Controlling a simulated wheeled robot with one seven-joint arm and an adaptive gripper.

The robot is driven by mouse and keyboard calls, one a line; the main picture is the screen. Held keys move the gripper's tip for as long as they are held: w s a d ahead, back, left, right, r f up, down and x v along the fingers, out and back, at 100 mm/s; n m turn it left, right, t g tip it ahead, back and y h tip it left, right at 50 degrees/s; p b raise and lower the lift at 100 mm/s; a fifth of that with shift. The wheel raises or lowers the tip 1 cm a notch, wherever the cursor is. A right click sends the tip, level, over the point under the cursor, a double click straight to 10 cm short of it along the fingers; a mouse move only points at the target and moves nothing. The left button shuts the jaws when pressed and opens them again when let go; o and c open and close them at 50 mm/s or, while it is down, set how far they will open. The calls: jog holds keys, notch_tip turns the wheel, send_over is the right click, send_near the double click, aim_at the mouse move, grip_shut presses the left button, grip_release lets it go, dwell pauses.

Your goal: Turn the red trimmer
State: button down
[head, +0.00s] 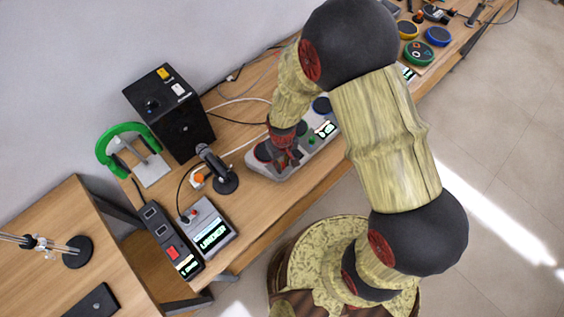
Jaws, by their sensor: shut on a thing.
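My gripper (286,160) is red and dark and points down at the near-left part of a long grey pad device (262,169) at the table's front edge. It is shut on a small part on top of the device, which I take to be the red trimmer. The fingers hide the trimmer almost fully, so its turn angle cannot be seen. A small green knob (311,141) stands on the same device, just right of my gripper, near a lit display (326,129). Dark round pads (321,105) lie along its back side.
Left of the device stand a microphone (222,172), an orange knob (198,179), a black box (170,112) and a green headphone set (127,146). Two units with lit displays (213,236) lie at the front left. Thin cables cross the table behind.

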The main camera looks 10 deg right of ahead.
jog(key=shift+n, duration=3.2)
jog(key=c, duration=1.7)
grip_release()
notch_tip(320, 180, up, 12)
